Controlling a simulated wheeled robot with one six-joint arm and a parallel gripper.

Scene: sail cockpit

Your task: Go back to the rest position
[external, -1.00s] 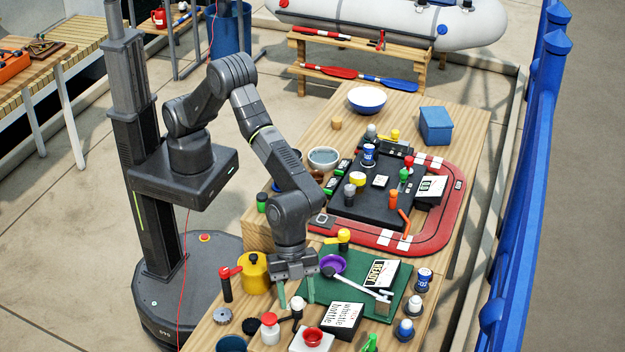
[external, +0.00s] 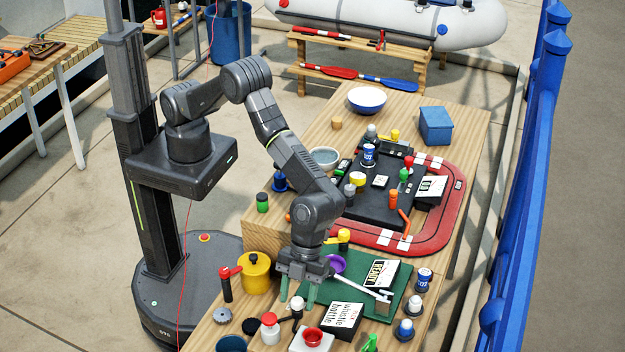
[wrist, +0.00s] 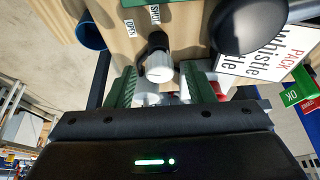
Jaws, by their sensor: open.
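My gripper (external: 299,292) hangs over the front part of the wooden table, pointing down, with its green fingers apart and nothing between them in the external view. In the wrist view my gripper (wrist: 165,88) shows both green fingers spread. A white-topped knob on a black base (wrist: 158,66) appears between them in the picture, beyond the fingertips. The same white-topped knob (external: 297,303) stands just below my gripper in the external view. My arm reaches over the table from the column on the left.
A yellow pot (external: 256,272) stands to the left. A red-bordered black panel (external: 375,205) lies behind. Several capped knobs crowd the table's near end.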

